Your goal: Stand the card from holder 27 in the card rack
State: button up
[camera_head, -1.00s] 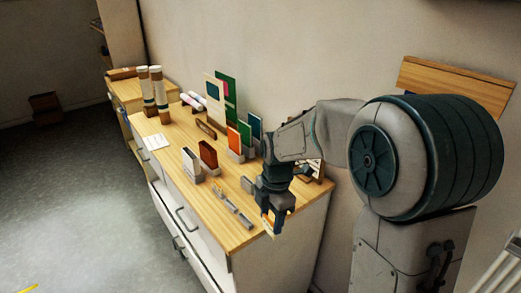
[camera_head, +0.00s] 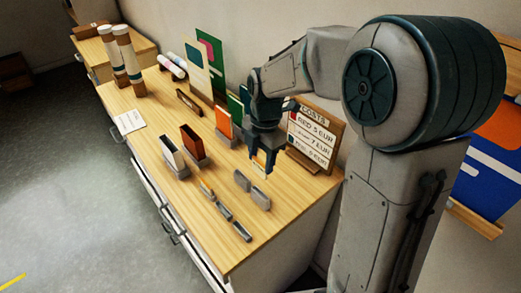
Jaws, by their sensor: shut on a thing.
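My gripper (camera_head: 261,168) is shut on a small pale card with an orange-yellow part (camera_head: 259,161), mostly hidden between the fingers. It holds the card near the right back of the wooden table, in front of the price sign. A white card (camera_head: 171,153), a brown card (camera_head: 193,142) and an orange card (camera_head: 223,122) stand upright in grey holders to the left. Small grey blocks (camera_head: 242,181) and a row of low grey pieces (camera_head: 225,213) lie below the gripper. Holder numbers are unreadable, and I cannot tell which piece is the card rack.
A price sign (camera_head: 313,131) on a wooden stand is close to the right of my gripper. A white sheet (camera_head: 129,122) lies at the left edge.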

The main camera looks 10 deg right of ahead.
jog(key=shift+s+f+b, duration=0.1)
jog(key=shift+f+b, duration=2.85)
jog(key=shift+f, duration=0.9)
jog(key=shift+d, duration=0.1)
jog(key=shift+f, duration=0.15)
jog(key=shift+f+b, duration=0.35)
jog(key=shift+f, duration=0.15)
jog(key=shift+f, duration=0.15)
jog(key=shift+f+b, duration=0.35)
jog(key=shift+f, duration=0.1)
